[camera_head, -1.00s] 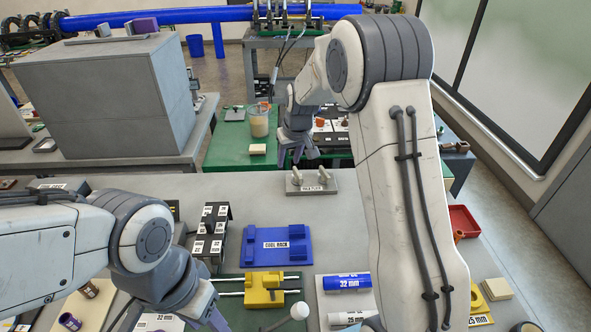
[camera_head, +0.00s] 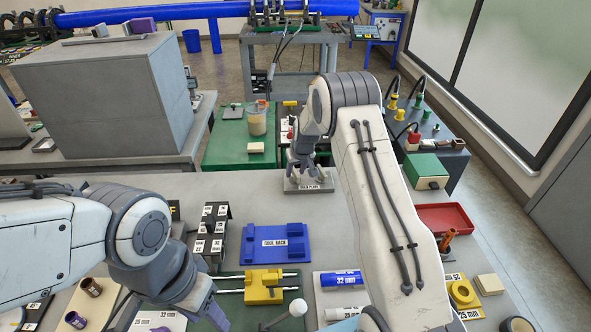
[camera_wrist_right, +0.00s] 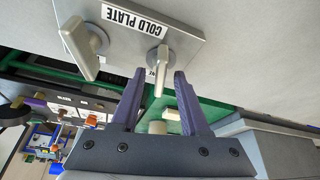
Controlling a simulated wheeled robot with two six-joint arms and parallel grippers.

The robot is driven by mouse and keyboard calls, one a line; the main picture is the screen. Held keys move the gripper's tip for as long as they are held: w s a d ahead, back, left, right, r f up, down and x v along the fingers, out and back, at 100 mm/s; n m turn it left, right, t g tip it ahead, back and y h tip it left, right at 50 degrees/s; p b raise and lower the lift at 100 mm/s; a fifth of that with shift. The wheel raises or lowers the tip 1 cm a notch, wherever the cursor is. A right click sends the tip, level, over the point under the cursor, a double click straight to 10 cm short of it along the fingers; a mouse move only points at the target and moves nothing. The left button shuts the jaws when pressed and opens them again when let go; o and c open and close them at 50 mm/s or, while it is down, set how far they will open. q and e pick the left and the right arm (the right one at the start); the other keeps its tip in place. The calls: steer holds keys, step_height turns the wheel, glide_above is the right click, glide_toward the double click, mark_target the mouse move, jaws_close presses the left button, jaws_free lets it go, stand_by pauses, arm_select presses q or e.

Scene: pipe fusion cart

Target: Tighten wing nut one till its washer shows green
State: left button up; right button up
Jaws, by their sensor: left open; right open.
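A grey plate labelled COLD PLATE (camera_head: 322,185) lies on the bench and also shows in the right wrist view (camera_wrist_right: 187,42). Two pale wing-shaped handles stand on it: one (camera_wrist_right: 160,68) between my right fingertips, the other (camera_wrist_right: 82,42) to the left. I cannot tell which is wing nut one. No green washer is visible. My right gripper (camera_head: 301,168) is open over the plate; in its wrist view the fingers (camera_wrist_right: 160,78) straddle the nearer handle without visibly gripping it. My left gripper (camera_head: 212,316) is open at the lower left, far from the plate.
A blue cool rack (camera_head: 276,258) and a yellow clamp (camera_head: 264,286) lie left of my right arm. A blue pipe (camera_head: 342,281) and a red tray (camera_head: 445,219) lie nearer and to the right. A green bench (camera_head: 226,150) stands behind. The bench left of the plate is clear.

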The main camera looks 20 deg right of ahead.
jaws_close()
